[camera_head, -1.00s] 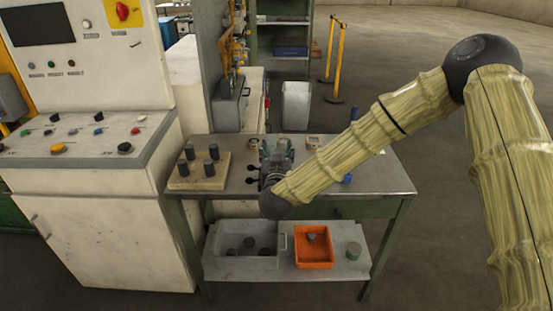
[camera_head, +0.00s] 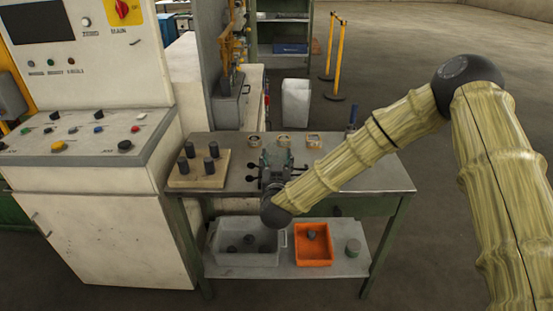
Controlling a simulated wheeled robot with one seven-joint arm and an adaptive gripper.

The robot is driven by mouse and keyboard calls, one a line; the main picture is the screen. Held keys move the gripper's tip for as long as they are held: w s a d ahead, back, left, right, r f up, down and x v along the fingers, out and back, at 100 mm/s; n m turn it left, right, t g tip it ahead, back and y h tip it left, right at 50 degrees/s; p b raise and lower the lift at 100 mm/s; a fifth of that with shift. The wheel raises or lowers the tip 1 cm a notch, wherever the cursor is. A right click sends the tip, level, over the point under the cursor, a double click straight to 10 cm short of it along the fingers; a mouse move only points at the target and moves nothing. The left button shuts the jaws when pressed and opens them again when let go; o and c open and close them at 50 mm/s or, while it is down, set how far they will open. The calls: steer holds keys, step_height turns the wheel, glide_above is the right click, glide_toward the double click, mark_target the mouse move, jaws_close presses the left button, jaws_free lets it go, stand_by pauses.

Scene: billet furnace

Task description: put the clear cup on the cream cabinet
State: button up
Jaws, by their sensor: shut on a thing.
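My gripper (camera_head: 276,162) is above the metal workbench, seen from behind with its fingers pointing away. Its fingers look close together at a small pale, see-through shape, most likely the clear cup. The fingers and wrist hide most of it, so its outline and tilt cannot be made out. A cream cabinet (camera_head: 95,232) with a door and a sloping control panel on top stands at the left, beside the bench. My gripper is to its right, apart from it.
The workbench (camera_head: 385,180) holds a wooden board (camera_head: 205,180) with several dark cylinders, and small ring-like pieces (camera_head: 284,140) along the back. The lower shelf carries a grey bin (camera_head: 225,268) and an orange bin (camera_head: 325,250). Buttons (camera_head: 58,146) stud the cabinet's panel. Open floor lies right.

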steer(key=o, duration=1)
steer(key=shift+r, duration=0.2)
steer(key=s+b, duration=0.1)
steer(key=s, duration=1.1)
